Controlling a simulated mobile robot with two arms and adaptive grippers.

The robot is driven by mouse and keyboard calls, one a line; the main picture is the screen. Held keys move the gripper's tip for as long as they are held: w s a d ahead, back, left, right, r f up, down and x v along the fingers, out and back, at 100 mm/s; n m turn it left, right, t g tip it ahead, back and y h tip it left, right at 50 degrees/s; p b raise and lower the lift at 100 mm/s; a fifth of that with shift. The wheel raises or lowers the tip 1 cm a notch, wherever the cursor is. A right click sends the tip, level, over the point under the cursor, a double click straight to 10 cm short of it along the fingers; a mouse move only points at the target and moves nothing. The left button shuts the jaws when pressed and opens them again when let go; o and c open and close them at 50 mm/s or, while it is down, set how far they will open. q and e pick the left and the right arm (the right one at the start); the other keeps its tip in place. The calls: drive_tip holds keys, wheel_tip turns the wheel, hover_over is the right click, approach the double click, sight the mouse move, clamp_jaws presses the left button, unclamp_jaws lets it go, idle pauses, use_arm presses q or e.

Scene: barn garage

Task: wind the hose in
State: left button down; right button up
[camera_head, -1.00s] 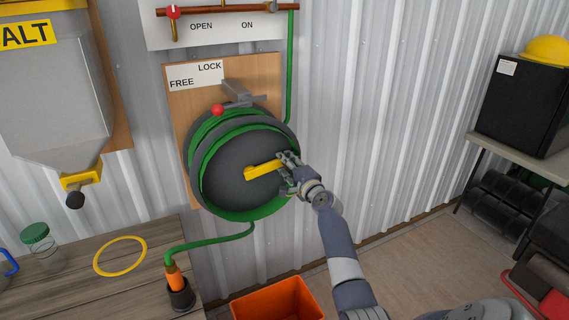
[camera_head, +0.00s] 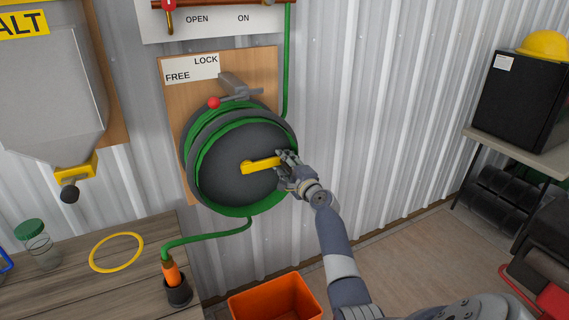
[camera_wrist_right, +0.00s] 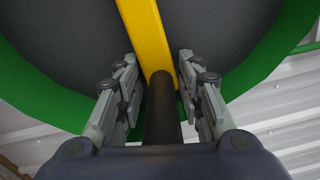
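The hose reel (camera_head: 222,172) is a dark grey drum with a green rim and green hose on it, mounted on a wooden wall board. Its yellow crank (camera_head: 258,165) points right from the hub. My right gripper (camera_head: 283,160) is at the crank's outer end. In the right wrist view its fingers (camera_wrist_right: 160,95) close in on both sides of the dark crank handle (camera_wrist_right: 162,110). The red-knobbed lever (camera_head: 232,97) sits above the drum, below the LOCK end of the FREE/LOCK sign. The green hose (camera_head: 210,237) hangs down to an orange nozzle (camera_head: 171,273) in a dark holder. My left gripper is out of view.
A wooden bench (camera_head: 120,285) at lower left bears a yellow ring (camera_head: 117,235) and a green-lidded jar (camera_head: 37,243). An orange bin (camera_head: 275,302) stands below the reel. A grey hopper (camera_head: 50,100) hangs at left. A shelf with a black box (camera_head: 518,100) is at right.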

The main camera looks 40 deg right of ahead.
drive_tip(key=shift+a, duration=0.15)
drive_tip(key=shift+s, duration=0.6)
drive_tip(key=v, duration=1)
drive_tip(key=shift+s+a, duration=0.3)
drive_tip(key=shift+a, duration=0.05)
